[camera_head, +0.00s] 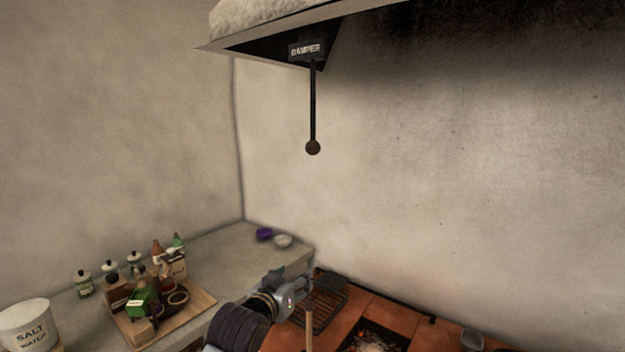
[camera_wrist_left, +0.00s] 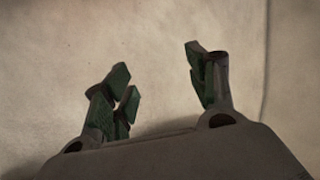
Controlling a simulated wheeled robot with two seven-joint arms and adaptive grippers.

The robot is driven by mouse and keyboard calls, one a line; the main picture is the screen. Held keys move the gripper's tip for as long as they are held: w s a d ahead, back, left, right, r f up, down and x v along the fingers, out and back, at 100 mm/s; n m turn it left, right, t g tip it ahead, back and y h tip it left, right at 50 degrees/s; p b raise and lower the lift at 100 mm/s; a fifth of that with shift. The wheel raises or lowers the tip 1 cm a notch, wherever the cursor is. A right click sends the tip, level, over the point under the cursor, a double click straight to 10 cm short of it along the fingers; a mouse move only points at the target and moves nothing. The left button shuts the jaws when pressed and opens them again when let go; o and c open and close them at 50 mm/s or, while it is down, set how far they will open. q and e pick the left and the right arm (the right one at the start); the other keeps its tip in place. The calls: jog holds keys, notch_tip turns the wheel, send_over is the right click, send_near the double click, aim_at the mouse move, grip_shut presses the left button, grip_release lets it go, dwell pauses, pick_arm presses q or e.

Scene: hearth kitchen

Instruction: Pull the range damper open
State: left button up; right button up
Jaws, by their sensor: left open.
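The range damper handle (camera_head: 313,110) is a thin dark rod that hangs straight down from under the hood and ends in a round brown knob (camera_head: 313,148). A label reading DAMPER (camera_head: 306,50) is at its top. My left gripper (camera_head: 303,284) is low in the head view, beside the counter corner, well below the knob and not touching it. In the left wrist view its green-padded fingers (camera_wrist_left: 165,92) are apart with nothing between them, facing bare wall. The damper does not show in the wrist view. My right gripper is not in view.
The hood (camera_head: 265,45) overhangs the top. On the left counter (camera_head: 232,252) are a wooden tray (camera_head: 203,300) with bottles and bowls, several jars, a salt water bucket (camera_head: 28,326) and two small bowls (camera_head: 264,234). A grill rack (camera_head: 326,306) and embers (camera_head: 375,342) lie below. The wall around the knob is clear.

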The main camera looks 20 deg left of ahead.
pick_arm(q)
notch_tip(320, 180, up, 15)
jog(key=w+t, duration=0.2)
jog(key=t, duration=0.2)
jog(key=n+t, duration=0.1)
jog(key=t, duration=0.2)
send_near(310, 150)
jog(key=s, duration=0.2)
jog(key=shift+h, duration=0.4)
jog(key=x, duration=0.2)
jog(key=p+x, duration=0.1)
jog(key=x, duration=0.1)
jog(key=f+x, duration=0.1)
jog(key=x, duration=0.1)
jog(key=shift+w+a+r, duration=0.1)
jog(key=shift+w+a, duration=0.15)
jog(key=shift+w, duration=0.05)
jog(key=shift+w+r, duration=0.2)
jog(key=shift+w, duration=0.15)
jog(key=shift+p+x, duration=0.5)
jog(key=shift+x, duration=1.5)
jog(key=shift+p+x, duration=0.4)
jog(key=shift+x, duration=0.6)
jog(key=shift+w, duration=0.4)
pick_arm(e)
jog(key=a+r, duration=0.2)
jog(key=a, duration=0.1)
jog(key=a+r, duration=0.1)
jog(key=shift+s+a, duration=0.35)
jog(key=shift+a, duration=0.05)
